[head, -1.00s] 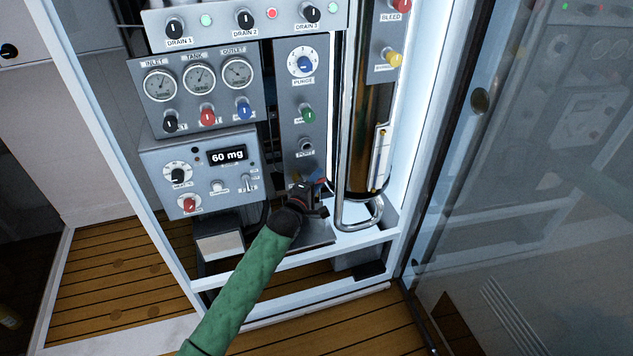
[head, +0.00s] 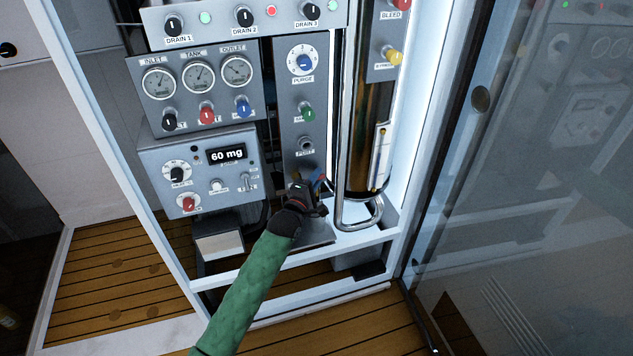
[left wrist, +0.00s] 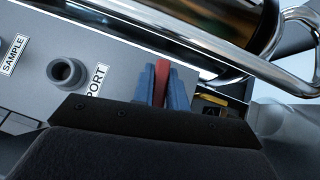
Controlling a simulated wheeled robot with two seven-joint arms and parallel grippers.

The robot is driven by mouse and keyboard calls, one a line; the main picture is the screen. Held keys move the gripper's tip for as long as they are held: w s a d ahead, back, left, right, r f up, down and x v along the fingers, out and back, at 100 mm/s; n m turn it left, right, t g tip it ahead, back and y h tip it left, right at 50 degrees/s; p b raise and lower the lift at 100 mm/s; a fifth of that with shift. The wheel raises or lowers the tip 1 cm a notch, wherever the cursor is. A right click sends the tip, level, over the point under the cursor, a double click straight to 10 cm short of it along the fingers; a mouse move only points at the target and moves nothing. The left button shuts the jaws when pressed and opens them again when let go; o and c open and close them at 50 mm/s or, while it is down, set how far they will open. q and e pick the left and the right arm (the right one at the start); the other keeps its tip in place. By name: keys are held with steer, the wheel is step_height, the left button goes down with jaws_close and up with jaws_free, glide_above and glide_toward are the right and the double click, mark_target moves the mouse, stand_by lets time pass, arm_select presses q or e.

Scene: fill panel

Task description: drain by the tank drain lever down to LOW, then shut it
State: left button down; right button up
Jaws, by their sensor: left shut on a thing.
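My left gripper (head: 318,180) is at the foot of the narrow grey panel, below the PORT fitting (head: 305,146). In the left wrist view its blue fingers (left wrist: 162,84) are shut on a red lever handle (left wrist: 162,72), which I take for the tank drain lever. The lever's base is hidden behind the gripper. The brass tank (head: 362,130) stands just right of the panel, with a pale sight gauge (head: 381,156) on its front. Its level and any LOW mark are too small to read. My right gripper is not in view.
A bent chrome pipe (head: 343,150) runs close to the right of my gripper. Gauges (head: 198,78), knobs and a 60 mg display (head: 227,155) are to the left. A glass door (head: 540,190) stands open at the right. A cabinet rail (head: 300,262) lies below.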

arm_select(q)
steer(key=n+t+b, duration=0.2)
steer(key=shift+a+r+n, duration=0.2)
steer(key=shift+r+n, duration=0.1)
steer(key=shift+r, duration=0.1)
steer(key=shift+s+a+r+n+t+b, duration=0.1)
steer(key=shift+r+n+t+b, duration=0.15)
steer(key=shift+n+t+b, duration=0.25)
steer(key=shift+s+a+r+n+t+b, duration=0.1)
steer(key=shift+r+n+t+b, duration=0.15)
steer(key=shift+n+t+b, duration=0.25)
steer(key=shift+r+n+y, duration=0.2)
steer(key=shift+n+y, duration=0.1)
steer(key=shift+a, duration=0.1)
steer(key=c, duration=1.4)
jaws_free()
